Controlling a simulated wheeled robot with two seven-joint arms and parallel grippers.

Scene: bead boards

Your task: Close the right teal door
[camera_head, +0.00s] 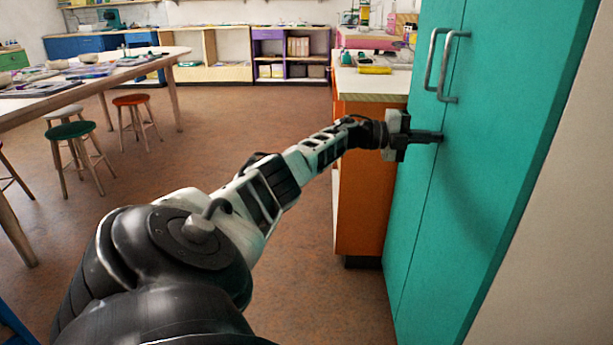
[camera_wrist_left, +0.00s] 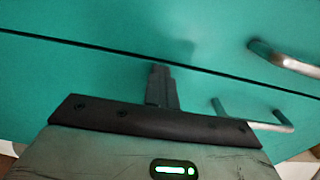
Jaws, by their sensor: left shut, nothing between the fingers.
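The right teal door (camera_head: 500,130) is the right-hand panel of a tall teal cabinet. It looks about flush with the left teal door (camera_head: 418,190), with a thin dark seam between them. The right door's silver handle (camera_head: 449,68) stands beside the left door's handle (camera_head: 432,60). Both handles also show in the left wrist view. My left gripper (camera_head: 439,137) is shut and empty, below the handles, its tips at the seam. In the left wrist view its fingers (camera_wrist_left: 160,72) reach close to the seam; I cannot tell whether they touch. My right gripper is not in view.
An orange cabinet (camera_head: 362,180) with a pale top stands left of the teal cabinet, close to my left arm. A long table (camera_head: 80,85) with stools, including a green one (camera_head: 70,130), is at the left. Open floor (camera_head: 250,110) lies between. A pale wall is at the right.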

